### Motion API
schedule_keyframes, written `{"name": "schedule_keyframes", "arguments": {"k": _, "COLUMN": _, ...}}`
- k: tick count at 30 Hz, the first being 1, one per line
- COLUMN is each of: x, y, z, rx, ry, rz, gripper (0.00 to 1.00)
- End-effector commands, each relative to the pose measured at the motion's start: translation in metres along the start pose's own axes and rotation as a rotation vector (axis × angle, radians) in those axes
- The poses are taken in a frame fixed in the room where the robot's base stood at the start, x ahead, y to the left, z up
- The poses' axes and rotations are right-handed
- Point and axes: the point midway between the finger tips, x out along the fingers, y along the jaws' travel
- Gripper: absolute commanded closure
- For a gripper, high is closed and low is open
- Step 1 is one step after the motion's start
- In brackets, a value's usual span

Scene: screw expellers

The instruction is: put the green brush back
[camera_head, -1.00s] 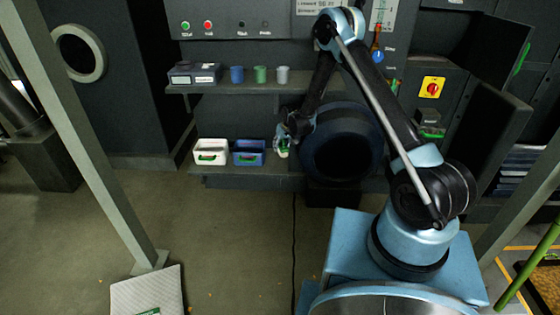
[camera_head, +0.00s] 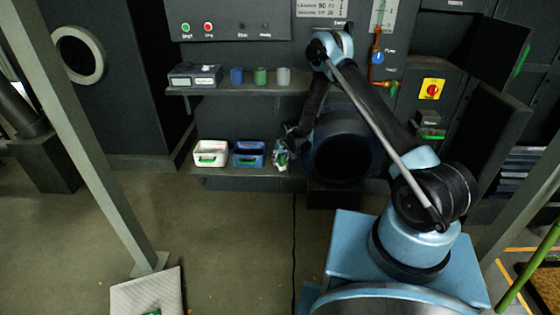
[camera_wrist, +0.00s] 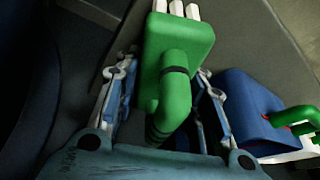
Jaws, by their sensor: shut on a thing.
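The green brush (camera_wrist: 176,70) is in my gripper in the wrist view, with its green handle bent toward the camera and white bristle tips at the top. My gripper (camera_wrist: 165,105) is shut on it, one finger on each side of the handle. In the head view my gripper (camera_head: 281,157) is at the right end of the lower shelf (camera_head: 235,171), just right of the blue bin (camera_head: 249,153). The brush is small and partly hidden there. Whether it touches the shelf cannot be told.
A white bin (camera_head: 210,153) with a green handle stands left of the blue bin. The upper shelf (camera_head: 215,90) holds a grey box (camera_head: 194,76) and blue, green and grey cups. A large dark round housing (camera_head: 343,150) is close right of my gripper.

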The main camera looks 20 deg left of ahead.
Motion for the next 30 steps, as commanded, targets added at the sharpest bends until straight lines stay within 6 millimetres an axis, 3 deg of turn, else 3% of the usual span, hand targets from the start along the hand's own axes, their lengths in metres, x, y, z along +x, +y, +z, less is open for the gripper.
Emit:
{"name": "schedule_keyframes", "arguments": {"k": 2, "x": 0.001, "y": 0.000, "z": 0.000, "rx": 0.000, "ry": 0.000, "rz": 0.000, "gripper": 0.82}}
{"name": "schedule_keyframes", "arguments": {"k": 3, "x": 0.001, "y": 0.000, "z": 0.000, "rx": 0.000, "ry": 0.000, "rz": 0.000, "gripper": 0.56}}
{"name": "schedule_keyframes", "arguments": {"k": 5, "x": 0.000, "y": 0.000, "z": 0.000, "rx": 0.000, "ry": 0.000, "rz": 0.000, "gripper": 0.43}}
{"name": "schedule_keyframes", "arguments": {"k": 19, "x": -0.006, "y": 0.000, "z": -0.001, "rx": 0.001, "ry": 0.000, "rz": 0.000, "gripper": 0.43}}
{"name": "schedule_keyframes", "arguments": {"k": 30, "x": -0.053, "y": 0.001, "z": -0.001, "rx": 0.001, "ry": 0.000, "rz": 0.000, "gripper": 0.43}}
